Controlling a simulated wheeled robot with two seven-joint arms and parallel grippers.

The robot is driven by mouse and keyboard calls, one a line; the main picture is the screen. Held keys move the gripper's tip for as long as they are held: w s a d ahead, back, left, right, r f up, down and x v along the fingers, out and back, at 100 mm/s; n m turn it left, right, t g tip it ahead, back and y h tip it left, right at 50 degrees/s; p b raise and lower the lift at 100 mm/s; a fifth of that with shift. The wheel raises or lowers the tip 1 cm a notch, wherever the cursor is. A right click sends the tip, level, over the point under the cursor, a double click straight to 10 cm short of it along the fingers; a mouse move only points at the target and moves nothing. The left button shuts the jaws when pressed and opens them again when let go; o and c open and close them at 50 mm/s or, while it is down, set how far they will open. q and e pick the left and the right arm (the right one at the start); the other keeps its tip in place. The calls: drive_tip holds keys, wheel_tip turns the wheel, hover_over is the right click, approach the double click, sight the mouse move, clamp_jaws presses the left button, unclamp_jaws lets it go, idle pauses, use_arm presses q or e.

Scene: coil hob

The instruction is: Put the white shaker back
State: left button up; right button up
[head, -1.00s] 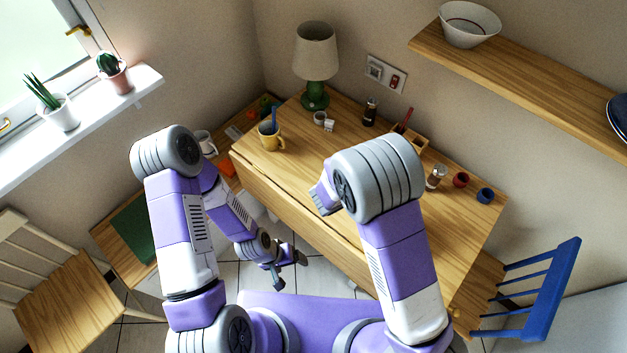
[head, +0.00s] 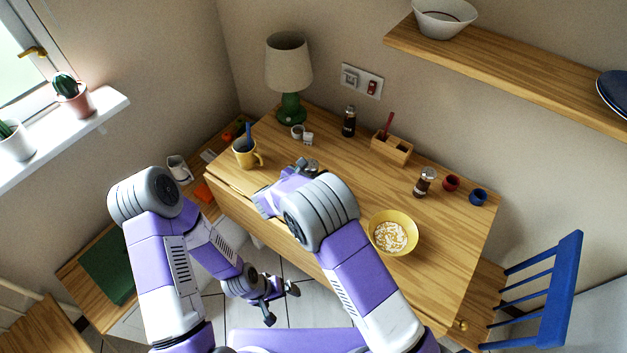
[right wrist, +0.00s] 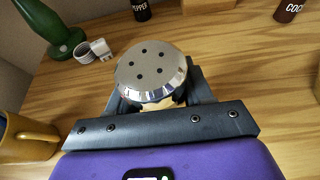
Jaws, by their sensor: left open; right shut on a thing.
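My right gripper (right wrist: 153,105) is shut on the white shaker (right wrist: 150,72), seen mostly as a silver cap with several holes. Only a sliver of pale body shows under the cap; the fingers hide the rest. In the head view the shaker (head: 312,166) shows just past my right gripper (head: 300,170), over the table's left part. I cannot tell whether its base touches the table. My left gripper (head: 281,302) is open and empty, low in front of the table's edge.
Dark pepper shaker (head: 349,121) and wooden box (head: 391,152) stand at the back. Cocoa shaker (head: 424,182), red pot (head: 451,183) and blue pot (head: 478,197) are at right. Yellow mug (head: 246,154), lamp (head: 290,75) and small white items (head: 308,138) are left. A yellow bowl (head: 376,236) sits in front.

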drive_tip(key=shift+f+b, duration=0.35)
drive_tip(key=shift+f, duration=1.3)
drive_tip(key=shift+f, duration=0.15)
drive_tip(key=o, duration=1.1)
